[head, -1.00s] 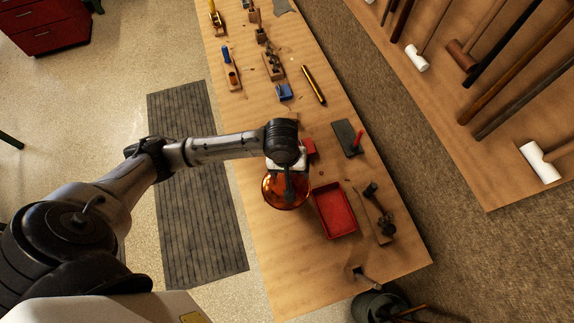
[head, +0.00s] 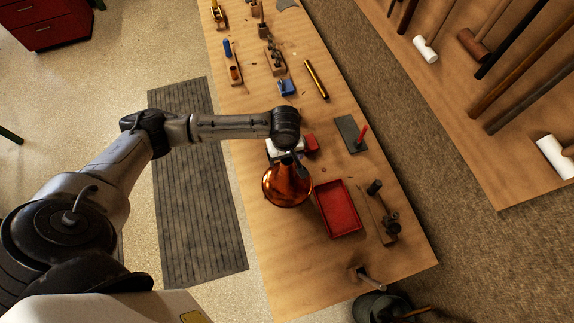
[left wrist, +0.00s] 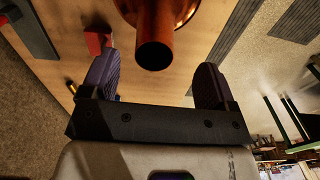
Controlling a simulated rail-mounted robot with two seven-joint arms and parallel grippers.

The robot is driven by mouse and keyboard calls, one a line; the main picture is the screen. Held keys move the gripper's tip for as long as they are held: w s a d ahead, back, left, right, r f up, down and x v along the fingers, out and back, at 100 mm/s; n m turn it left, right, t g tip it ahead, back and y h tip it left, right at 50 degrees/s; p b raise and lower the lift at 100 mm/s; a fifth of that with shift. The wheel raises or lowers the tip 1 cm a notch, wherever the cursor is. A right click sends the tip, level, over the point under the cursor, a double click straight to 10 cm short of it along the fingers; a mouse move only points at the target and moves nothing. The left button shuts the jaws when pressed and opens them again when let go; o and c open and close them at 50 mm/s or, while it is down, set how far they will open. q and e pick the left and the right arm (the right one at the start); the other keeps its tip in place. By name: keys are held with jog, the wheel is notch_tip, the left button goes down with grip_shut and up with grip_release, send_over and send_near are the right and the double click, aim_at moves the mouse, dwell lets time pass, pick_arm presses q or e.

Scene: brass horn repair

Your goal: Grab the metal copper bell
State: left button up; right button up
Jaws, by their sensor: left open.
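The copper bell (head: 287,190), a shiny orange-brown flared cone, is on the workbench left of the red tray. My left gripper (head: 287,158) is at the bell's upper, narrow end and partly hides it. In the left wrist view the bell's narrow tube (left wrist: 155,45) points toward the gripper. The two dark fingers of the left gripper (left wrist: 155,80) are spread wide, one on each side of the tube's end, with gaps on both sides. I see no finger touching the bell. My right gripper is not in view.
The red tray (head: 339,209) lies close to the right of the bell. A red block (head: 311,144) is just beside the gripper. A dark plate with a red-handled tool (head: 351,133) and a wooden tool holder (head: 382,215) lie further right. The bench's front end is mostly clear.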

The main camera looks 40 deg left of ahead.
aim_at(287, 160)
pick_arm(q)
jog(key=shift+w+d+f, duration=0.1)
jog(key=shift+w+f, duration=0.05)
jog(key=shift+f, duration=1.25)
jog(key=shift+w+f, duration=0.1)
jog(key=shift+f, duration=1.25)
grip_shut()
jog(key=shift+r, duration=0.1)
